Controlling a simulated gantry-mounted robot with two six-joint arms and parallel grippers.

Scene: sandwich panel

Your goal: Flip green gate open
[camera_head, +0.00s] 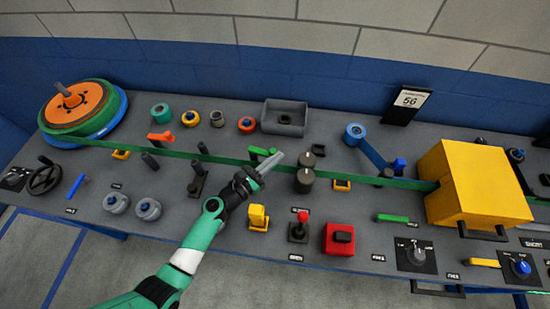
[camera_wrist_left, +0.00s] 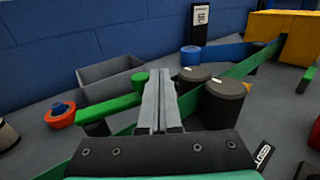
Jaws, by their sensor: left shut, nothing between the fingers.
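A green lever-like piece, which looks like the green gate (camera_head: 258,151), sits at the panel's middle beside the long green band. In the left wrist view the green gate (camera_wrist_left: 110,105) is a flat bar with a round green post at its right end, just left of my fingers. My left gripper (camera_head: 278,159) is shut and empty, its fingertips over the band by the gate. In the left wrist view the left gripper (camera_wrist_left: 159,80) points between the gate and two dark rollers; I cannot tell whether it touches the gate. My right gripper is not in view.
Two dark cylinders (camera_head: 305,180) stand close right of my fingertips. A grey open bin (camera_head: 284,118) is behind the gate. The green band (camera_head: 345,182) runs across to a yellow box (camera_head: 478,187). A red-knobbed joystick (camera_head: 299,230) and red button block (camera_head: 339,240) are nearer.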

